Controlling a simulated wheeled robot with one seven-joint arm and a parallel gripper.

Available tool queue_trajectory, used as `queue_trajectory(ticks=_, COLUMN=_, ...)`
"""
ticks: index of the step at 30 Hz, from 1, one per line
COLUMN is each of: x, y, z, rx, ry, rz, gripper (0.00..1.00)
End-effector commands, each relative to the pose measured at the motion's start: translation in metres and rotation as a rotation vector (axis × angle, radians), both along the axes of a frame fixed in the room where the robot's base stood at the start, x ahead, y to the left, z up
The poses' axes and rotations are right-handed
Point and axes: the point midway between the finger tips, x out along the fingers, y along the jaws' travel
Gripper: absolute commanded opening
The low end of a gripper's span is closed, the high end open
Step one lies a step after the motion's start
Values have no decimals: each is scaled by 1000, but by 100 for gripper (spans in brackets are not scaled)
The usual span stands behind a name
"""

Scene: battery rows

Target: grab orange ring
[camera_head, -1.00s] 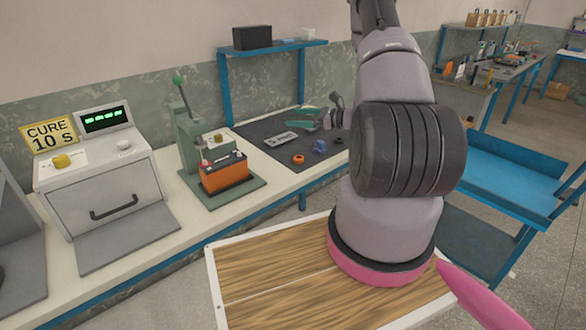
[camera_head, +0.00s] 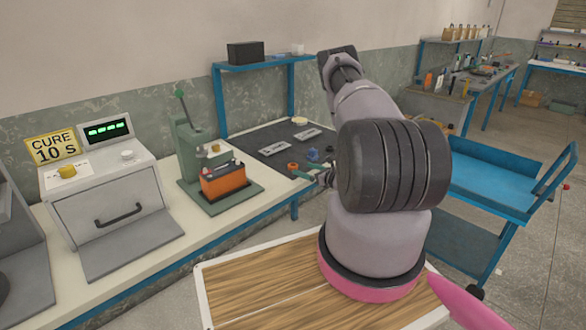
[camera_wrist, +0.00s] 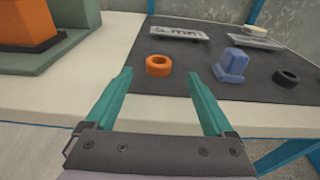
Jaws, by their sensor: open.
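The orange ring (camera_wrist: 159,66) lies flat on the dark mat (camera_wrist: 192,84) near its front left edge. It also shows small in the head view (camera_head: 293,166). My gripper (camera_wrist: 165,78) is open and empty, with its two green fingers apart. In the wrist view the ring appears between and beyond the fingertips, not touching them. In the head view my gripper (camera_head: 306,176) is partly hidden by my own arm, at the front edge of the bench near the ring.
Right of the ring stand a blue part (camera_wrist: 231,65) and a black ring (camera_wrist: 287,78). Label plates (camera_wrist: 178,33) lie behind. An orange battery (camera_head: 224,180) in a green press (camera_head: 190,150) stands left. A blue cart (camera_head: 490,180) is at right.

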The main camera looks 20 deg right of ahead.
Motion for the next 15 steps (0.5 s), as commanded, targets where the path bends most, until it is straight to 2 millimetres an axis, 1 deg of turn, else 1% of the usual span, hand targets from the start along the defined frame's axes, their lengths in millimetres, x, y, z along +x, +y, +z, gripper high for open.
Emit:
queue_trajectory(ticks=6, x=30, y=14, z=-5, rx=-2, ry=-2, rz=5, gripper=88)
queue_trajectory(ticks=9, x=40, y=17, z=-7, rx=-2, ry=-1, rz=4, gripper=88)
queue_trajectory(ticks=12, x=45, y=18, z=-7, rx=-1, ry=0, rz=2, gripper=88)
queue_trajectory(ticks=15, x=45, y=18, z=-7, rx=0, ry=0, rz=1, gripper=88)
